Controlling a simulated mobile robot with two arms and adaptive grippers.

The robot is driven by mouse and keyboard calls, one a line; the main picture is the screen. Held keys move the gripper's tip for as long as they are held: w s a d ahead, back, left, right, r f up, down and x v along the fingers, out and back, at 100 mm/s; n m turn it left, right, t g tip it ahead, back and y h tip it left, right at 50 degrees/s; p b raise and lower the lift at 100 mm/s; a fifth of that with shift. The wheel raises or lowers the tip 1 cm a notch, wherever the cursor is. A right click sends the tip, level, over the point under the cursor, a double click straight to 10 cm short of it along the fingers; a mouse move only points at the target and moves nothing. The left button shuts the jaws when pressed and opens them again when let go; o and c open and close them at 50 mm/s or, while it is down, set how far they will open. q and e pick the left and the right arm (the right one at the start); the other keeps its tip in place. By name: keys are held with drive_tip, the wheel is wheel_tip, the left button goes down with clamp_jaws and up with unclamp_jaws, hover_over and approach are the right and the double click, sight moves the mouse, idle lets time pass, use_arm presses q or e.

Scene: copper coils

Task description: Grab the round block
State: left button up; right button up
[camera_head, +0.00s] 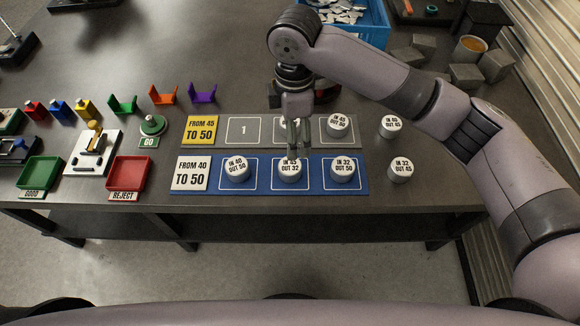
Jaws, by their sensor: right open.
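Several white round blocks with printed labels are in the head view. On the blue strip (264,184) stand a left block (237,171), a middle block (290,173) reading OUT 32, and a right block (343,170). On the grey strip (222,140) a block (338,127) stands in the right square. Two more blocks, one upper (390,126) and one lower (401,172), stand on the bare table to the right. Contact cannot be told. My left gripper is out of view.
Yellow (200,129) and white (190,173) label plates sit left of the strips. A green tray (40,172) and red tray (129,173) stand farther left. A blue crate (372,32) is behind my right arm.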

sight(291, 165)
wheel_tip(291, 165, down, 8)
drive_tip(key=shift+f+p, duration=0.25)
drive_tip(key=shift+p, duration=0.15)
drive_tip(key=shift+a+f+p, duration=0.15)
drive_tip(key=shift+f+p, duration=0.15)
drive_tip(key=shift+f, duration=1.05)
drive_tip(key=shift+a+f+p, duration=0.15)
drive_tip(key=shift+f+p, duration=0.1)
drive_tip(key=shift+f, duration=1.05)
drive_tip(key=shift+c, duration=0.3)
drive_tip(key=c, duration=1.4)
